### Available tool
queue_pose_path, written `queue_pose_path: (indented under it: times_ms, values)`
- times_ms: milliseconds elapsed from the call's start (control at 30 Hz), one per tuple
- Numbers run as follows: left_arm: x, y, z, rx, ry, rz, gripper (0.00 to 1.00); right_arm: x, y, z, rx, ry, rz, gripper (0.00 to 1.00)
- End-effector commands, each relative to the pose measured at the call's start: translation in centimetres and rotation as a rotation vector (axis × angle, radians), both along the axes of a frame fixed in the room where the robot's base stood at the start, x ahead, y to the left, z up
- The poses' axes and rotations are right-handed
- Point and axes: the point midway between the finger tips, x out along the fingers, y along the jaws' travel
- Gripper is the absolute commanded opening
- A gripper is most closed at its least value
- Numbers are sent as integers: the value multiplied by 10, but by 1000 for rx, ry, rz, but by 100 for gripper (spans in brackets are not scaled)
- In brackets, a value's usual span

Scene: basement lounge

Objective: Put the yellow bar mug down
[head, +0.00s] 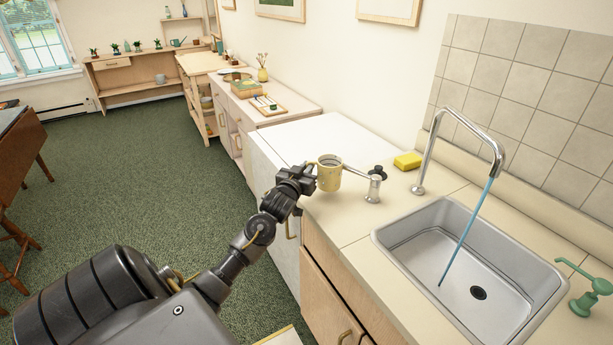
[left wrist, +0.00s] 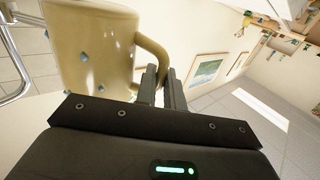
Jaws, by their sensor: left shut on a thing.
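The yellow bar mug (head: 329,174) is pale yellow with a looped handle and looks upright in the head view. My left gripper (head: 309,178) is shut on its handle, to the left of the mug body. In the left wrist view the mug (left wrist: 88,45) shows small blue spots, and its handle passes between the fingers (left wrist: 162,88). My right gripper is not in view.
A metal fixture (head: 373,186) with a black knob stands just right of the mug. The white top (head: 318,135) is bare.

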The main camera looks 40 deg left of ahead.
Motion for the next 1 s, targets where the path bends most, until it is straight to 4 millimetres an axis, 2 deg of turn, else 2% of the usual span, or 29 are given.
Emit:
queue_pose_path:
  times_ms: [167,433,833,867,1000]
  values:
    - [2,3,-3,1,-2,0,0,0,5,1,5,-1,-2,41]
    - [3,5,-34,0,-1,0,0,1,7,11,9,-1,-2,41]
    - [3,4,-40,1,-2,0,0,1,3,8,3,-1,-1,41]
    - [3,4,-42,1,0,-1,11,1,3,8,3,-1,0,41]
    - [3,4,-41,1,0,-1,30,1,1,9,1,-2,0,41]
